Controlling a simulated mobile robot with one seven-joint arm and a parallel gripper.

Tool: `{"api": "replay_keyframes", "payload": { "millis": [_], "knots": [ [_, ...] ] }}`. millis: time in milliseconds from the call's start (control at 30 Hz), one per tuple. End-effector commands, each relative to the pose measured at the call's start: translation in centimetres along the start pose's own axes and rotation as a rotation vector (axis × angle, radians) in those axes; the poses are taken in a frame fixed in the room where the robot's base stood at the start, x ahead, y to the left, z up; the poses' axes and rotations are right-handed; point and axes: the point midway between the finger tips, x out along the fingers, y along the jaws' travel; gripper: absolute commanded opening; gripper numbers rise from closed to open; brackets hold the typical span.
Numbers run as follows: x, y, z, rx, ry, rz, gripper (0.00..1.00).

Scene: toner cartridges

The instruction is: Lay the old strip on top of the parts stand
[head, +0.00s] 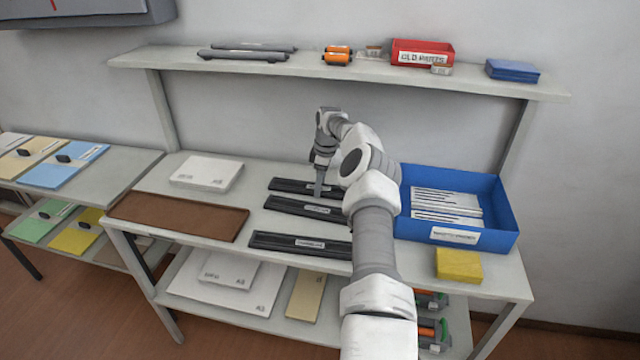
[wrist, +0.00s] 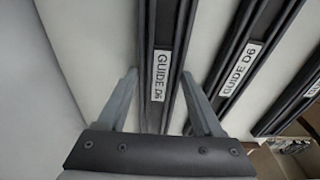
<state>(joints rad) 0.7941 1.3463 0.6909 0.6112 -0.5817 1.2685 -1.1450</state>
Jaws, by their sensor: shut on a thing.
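Three black strips labelled GUIDE lie side by side on the worktop: a back strip (head: 285,185), a middle strip (head: 290,205) and a front strip (head: 285,242). My gripper (head: 319,193) reaches down at the back strip. In the wrist view my gripper (wrist: 160,75) has one finger on each side of the strip at the wall side (wrist: 160,60), whose label reads GUIDE D6, and is shut on it. The strip still appears to lie level at the worktop. A raised shelf (head: 480,82) stands behind; no label names it as the parts stand.
The shelf bears grey bars (head: 242,55), orange rollers (head: 337,55), a red OLD PARTS bin (head: 422,50) and a blue block (head: 512,70). A blue tray (head: 508,222) and a yellow block (head: 458,265) are right of my arm. A brown mat (head: 180,215) and white stack (head: 206,172) are left.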

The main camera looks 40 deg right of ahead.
Motion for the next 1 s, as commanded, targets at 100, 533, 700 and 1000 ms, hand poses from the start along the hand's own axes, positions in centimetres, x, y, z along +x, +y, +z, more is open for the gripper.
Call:
{"api": "replay_keyframes", "payload": {
  "millis": [100,533,700,1000],
  "knots": [
    [0.1,0.0,0.0,0.0,0.0,0.001,0.75],
    [-0.2,0.0,0.0,0.0,-0.001,0.001,1.0],
    [-2.5,0.1,0.0,0.0,-0.001,0.004,1.0],
    [-6.8,0.1,0.0,0.0,-0.001,0.003,1.0]
  ]
}}
